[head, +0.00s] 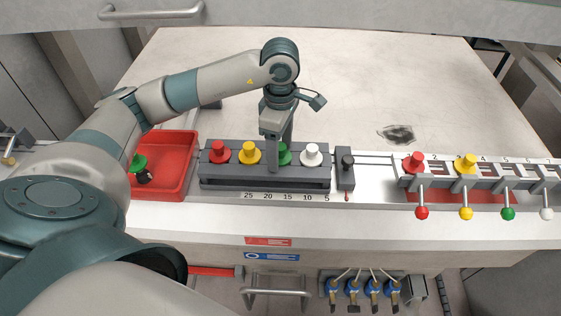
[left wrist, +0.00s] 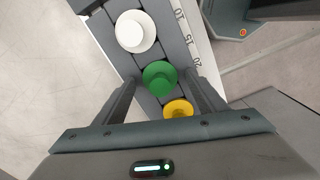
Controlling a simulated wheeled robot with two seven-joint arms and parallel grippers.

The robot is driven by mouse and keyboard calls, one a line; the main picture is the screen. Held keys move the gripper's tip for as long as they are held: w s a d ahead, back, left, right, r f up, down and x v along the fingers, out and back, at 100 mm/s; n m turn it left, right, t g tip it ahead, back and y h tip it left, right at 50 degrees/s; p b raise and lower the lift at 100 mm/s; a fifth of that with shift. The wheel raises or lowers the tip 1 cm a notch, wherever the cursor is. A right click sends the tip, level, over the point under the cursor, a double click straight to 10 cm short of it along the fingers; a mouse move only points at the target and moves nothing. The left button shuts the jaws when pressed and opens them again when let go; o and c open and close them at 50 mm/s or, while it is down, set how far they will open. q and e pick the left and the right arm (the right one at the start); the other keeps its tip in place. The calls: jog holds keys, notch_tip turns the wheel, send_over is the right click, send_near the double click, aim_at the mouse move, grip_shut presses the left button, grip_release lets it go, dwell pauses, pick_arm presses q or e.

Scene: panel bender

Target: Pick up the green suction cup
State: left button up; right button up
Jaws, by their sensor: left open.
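The green suction cup (head: 285,156) stands in the dark rack (head: 225,179), between a yellow and a white cup. In the head view my left gripper (head: 278,160) points down over it and hides part of it. In the left wrist view the green cup (left wrist: 159,77) shows between the two open fingers of my left gripper (left wrist: 160,84), with a gap on each side. Whether either finger touches it cannot be told. Another green-topped piece (head: 138,163) lies in the red tray (head: 175,180) at the left. My right gripper is not in view.
In the rack are also a red cup (head: 220,152), a yellow cup (head: 249,152) and a white cup (head: 311,154). A dark block with a black knob (head: 347,162) stands at the rack's right end. Coloured-ball levers (head: 466,213) line the right. The pale table behind is mostly clear.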

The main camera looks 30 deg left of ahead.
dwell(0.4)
pick_arm(q)
jog(key=c, duration=1.1)
jog(key=shift+c, duration=0.2)
jog(key=shift+r+b, duration=0.3)
jog(key=shift+r, duration=0.15)
notch_tip(320, 180, up, 7)
jog(key=shift+r+b, duration=0.2)
jog(key=shift+b, duration=0.9)
jog(key=shift+r, duration=0.85)
